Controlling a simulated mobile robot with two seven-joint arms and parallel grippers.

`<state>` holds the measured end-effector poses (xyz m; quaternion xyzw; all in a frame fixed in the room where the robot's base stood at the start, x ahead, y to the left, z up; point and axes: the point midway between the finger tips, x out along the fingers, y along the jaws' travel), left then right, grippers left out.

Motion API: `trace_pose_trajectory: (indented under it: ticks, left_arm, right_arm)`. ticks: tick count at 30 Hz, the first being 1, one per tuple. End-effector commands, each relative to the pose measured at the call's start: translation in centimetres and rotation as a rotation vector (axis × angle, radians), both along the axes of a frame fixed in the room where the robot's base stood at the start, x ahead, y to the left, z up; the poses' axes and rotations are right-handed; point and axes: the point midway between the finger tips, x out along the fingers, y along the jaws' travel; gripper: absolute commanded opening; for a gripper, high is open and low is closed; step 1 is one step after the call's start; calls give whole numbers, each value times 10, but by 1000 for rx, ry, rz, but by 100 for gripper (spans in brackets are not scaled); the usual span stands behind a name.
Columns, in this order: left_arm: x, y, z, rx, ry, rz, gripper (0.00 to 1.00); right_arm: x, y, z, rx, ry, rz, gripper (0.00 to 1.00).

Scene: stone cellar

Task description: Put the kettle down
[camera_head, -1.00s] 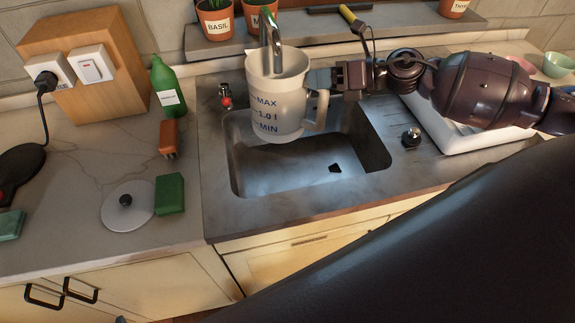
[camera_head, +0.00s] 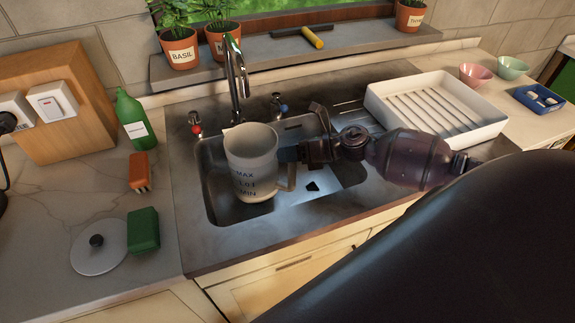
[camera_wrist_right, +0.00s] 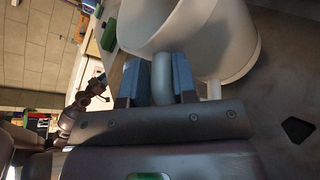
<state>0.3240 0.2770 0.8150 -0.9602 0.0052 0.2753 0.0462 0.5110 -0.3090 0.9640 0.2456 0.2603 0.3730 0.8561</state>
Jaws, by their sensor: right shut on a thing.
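The kettle (camera_head: 251,160) is a white jug with MAX and MIN marks and an open top. It is upright over the left part of the sink (camera_head: 335,197), in front of the tap. I cannot tell whether its bottom touches the sink floor. My right gripper (camera_head: 289,160) is shut on its handle, on the kettle's right side. The right wrist view shows the two blue finger pads either side of the handle (camera_wrist_right: 162,80), with the kettle body (camera_wrist_right: 215,45) beyond. A dark jointed arm, likely my left, shows small there; its gripper (camera_wrist_right: 98,85) is unclear.
A white lid (camera_head: 100,254) with a black knob, a green sponge (camera_head: 143,230) and a brush (camera_head: 139,171) lie left of the sink. A green bottle (camera_head: 134,120) stands behind them. The tap (camera_head: 236,80) rises behind the kettle. A white drying rack (camera_head: 437,105) is right.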

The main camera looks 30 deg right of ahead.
Motion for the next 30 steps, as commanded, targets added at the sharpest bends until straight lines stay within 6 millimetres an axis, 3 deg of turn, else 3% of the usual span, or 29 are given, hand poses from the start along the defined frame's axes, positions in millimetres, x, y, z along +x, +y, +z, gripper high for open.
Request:
trace_pose_trajectory:
  ticks: [5, 13, 25, 26, 30]
  left_arm:
    - [0, 0, -1, 0, 0, 0, 43]
    - [1, 0, -4, 0, -2, -2, 43]
    - [5, -1, -3, -1, -11, -3, 43]
    - [5, -1, -2, -1, -11, -3, 43]
    - [5, -1, -2, -1, -10, -3, 43]
  right_arm:
    - [1, 1, -6, 3, -3, -1, 0]
    - [1, 1, -38, 4, -3, 0, 0]
    - [1, 1, -43, 2, -4, 1, 0]
    - [0, 0, -45, 1, 0, 1, 29]
    - [0, 0, -44, 1, 0, 1, 51]
